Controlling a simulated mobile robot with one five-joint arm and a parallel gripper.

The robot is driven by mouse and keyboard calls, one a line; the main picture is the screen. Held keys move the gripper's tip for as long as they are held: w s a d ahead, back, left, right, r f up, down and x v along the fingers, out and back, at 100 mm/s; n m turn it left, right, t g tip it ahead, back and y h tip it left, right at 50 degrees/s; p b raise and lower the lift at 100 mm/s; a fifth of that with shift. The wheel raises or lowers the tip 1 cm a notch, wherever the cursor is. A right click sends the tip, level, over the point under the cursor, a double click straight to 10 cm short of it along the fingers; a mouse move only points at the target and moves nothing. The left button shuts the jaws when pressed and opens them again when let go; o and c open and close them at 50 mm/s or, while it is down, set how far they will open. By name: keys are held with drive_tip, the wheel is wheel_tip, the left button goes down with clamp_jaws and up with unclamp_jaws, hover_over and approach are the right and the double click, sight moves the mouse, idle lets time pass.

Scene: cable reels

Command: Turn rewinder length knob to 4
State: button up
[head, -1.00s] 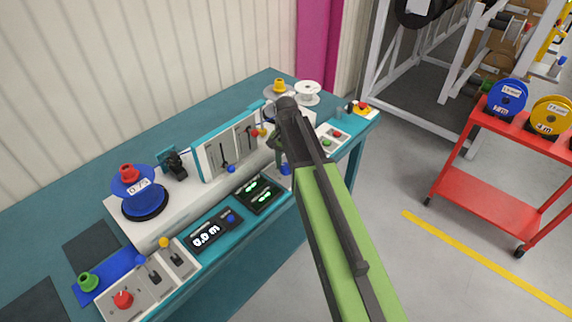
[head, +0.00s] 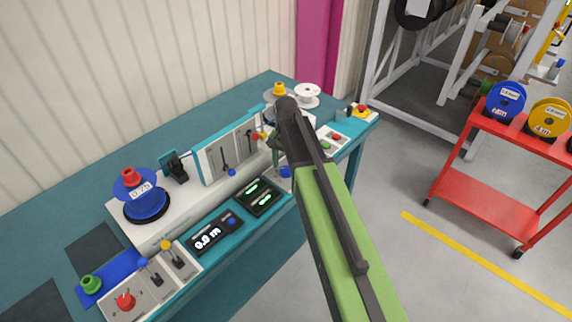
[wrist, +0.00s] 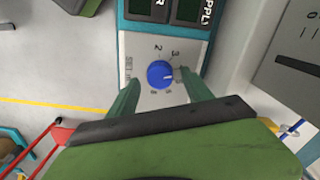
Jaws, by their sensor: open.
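In the wrist view a round blue knob (wrist: 160,74) sits on a pale panel (wrist: 140,45) with numbers around it. The 2 and 3 are readable above it; the lower marks are too small to read surely. I cannot tell which number it points to. My gripper (wrist: 158,82) is open, with one green finger on each side of the knob; I cannot tell whether either touches it. In the head view the blue knob (head: 285,172) shows just below my gripper (head: 279,152), which is partly hidden by my arm.
Dark displays (head: 259,196) stand beside the knob panel. A length display (head: 207,239) reads 0.0 m. An upright panel with sliders (head: 226,153) and a blue reel (head: 146,204) are on the teal bench (head: 95,211). A red cart (head: 487,190) stands right; open floor lies between.

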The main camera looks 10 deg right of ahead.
sight(286, 169)
wheel_tip(286, 169, up, 16)
drive_tip(key=p, duration=1.4)
drive_tip(key=shift+p, duration=0.35)
drive_tip(key=shift+f, duration=0.15)
drive_tip(key=s+f+n+b, duration=0.2)
drive_tip(key=s+n+b, duration=0.1)
drive_tip(key=s, duration=0.4)
drive_tip(key=s+f+n+b, duration=0.3)
drive_tip(key=s, duration=0.5)
drive_tip(key=shift+d+f+n, duration=0.2)
drive_tip(key=shift+f+n, duration=0.15)
drive_tip(key=shift+n, duration=0.05)
